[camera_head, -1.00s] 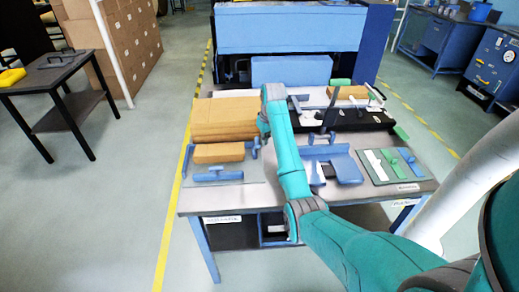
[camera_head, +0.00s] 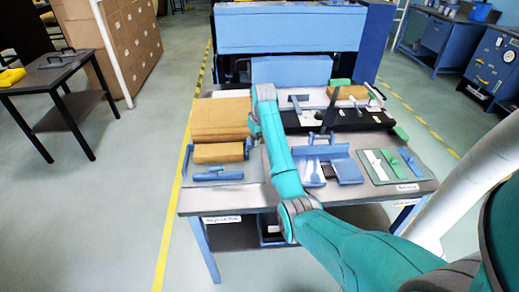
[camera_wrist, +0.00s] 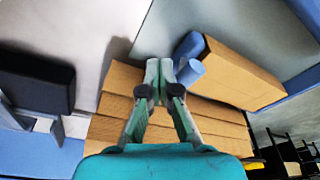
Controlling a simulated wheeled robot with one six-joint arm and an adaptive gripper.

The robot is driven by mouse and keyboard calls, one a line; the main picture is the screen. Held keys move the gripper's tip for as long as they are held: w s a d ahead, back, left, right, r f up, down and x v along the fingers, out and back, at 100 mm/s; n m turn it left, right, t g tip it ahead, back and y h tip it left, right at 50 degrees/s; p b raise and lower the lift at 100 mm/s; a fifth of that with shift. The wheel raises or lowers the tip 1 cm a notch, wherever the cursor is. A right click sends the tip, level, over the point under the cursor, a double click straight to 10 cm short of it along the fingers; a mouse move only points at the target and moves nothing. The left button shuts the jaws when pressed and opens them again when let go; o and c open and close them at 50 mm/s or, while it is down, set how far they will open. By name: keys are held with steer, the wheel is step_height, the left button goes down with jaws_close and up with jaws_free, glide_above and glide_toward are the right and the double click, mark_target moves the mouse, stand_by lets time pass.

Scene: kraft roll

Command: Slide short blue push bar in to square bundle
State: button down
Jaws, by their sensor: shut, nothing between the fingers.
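The small kraft bundle (camera_head: 218,153) lies at the front of the table's left side, and shows at the right in the wrist view (camera_wrist: 235,78). A short blue push bar (camera_head: 248,149) stands at its right end. In the wrist view the bar's rounded handle (camera_wrist: 190,71) and plate (camera_wrist: 188,45) sit close against the bundle's end; I cannot tell if they touch it. My gripper (camera_wrist: 160,66) is shut and empty, its fingertips right beside the handle. In the head view my arm mostly hides the gripper.
A larger kraft stack (camera_head: 220,118) lies behind the small bundle. A longer blue bar (camera_head: 218,175) lies in front of it and a blue guide (camera_head: 187,158) at its left. A black rail (camera_head: 350,117) and blue fixtures (camera_head: 345,168) occupy the table to the right.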

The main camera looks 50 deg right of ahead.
steer(key=shift+s+d, duration=1.3)
steer(key=shift+s, duration=0.2)
step_height(320, 180, up, 7)
stand_by(0.6)
